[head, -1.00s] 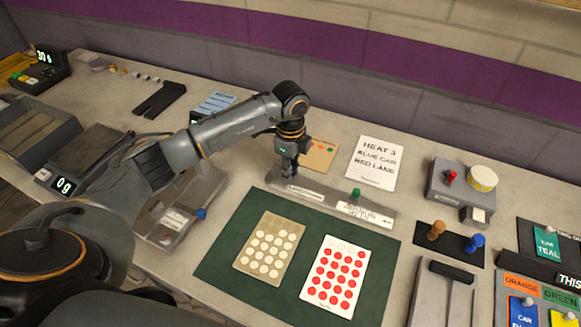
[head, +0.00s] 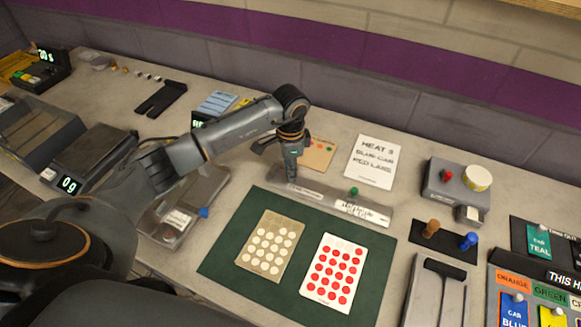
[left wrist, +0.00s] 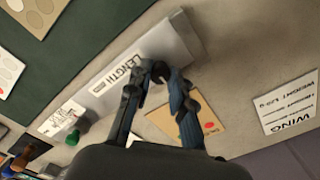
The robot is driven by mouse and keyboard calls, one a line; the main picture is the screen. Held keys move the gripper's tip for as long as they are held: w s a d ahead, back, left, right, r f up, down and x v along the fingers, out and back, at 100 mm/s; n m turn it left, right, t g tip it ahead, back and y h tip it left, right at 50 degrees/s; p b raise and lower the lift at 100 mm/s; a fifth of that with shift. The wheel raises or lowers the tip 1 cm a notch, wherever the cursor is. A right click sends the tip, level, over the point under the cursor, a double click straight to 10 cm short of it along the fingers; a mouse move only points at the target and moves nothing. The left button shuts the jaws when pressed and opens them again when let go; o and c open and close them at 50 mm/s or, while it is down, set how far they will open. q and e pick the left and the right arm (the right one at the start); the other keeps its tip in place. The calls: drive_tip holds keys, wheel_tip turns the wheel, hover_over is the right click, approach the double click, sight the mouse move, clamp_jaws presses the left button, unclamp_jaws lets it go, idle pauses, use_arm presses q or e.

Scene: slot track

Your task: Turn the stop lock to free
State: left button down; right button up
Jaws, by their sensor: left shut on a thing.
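A grey bar (head: 326,200) labelled LENGTH lies along the back edge of the green mat, with a green knob (head: 354,191) near its right part. My left gripper (head: 291,177) points down at the bar's left part. In the left wrist view the bar (left wrist: 100,82) runs under my left gripper (left wrist: 166,74), whose fingertips are closed together over it. They are shut on a small part there, which I take to be the stop lock. The fingers hide nearly all of it, so its setting cannot be read. My right gripper is not in view.
The green mat (head: 220,249) holds a beige card (head: 289,221) and a red-dotted card (head: 333,271). A tan card (head: 318,155) and a white HEAT 3 sheet (head: 371,160) lie behind the bar. A grey box (head: 434,187) with a red button stands at right.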

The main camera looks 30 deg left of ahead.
use_arm(q)
drive_tip(key=shift+w+r, duration=0.1)
idle(0.3)
drive_tip(key=c, duration=1.2)
unclamp_jaws()
wheel_tip(320, 180, up, 12)
drive_tip(key=shift+f, duration=0.1)
drive_tip(key=shift+a, duration=0.1)
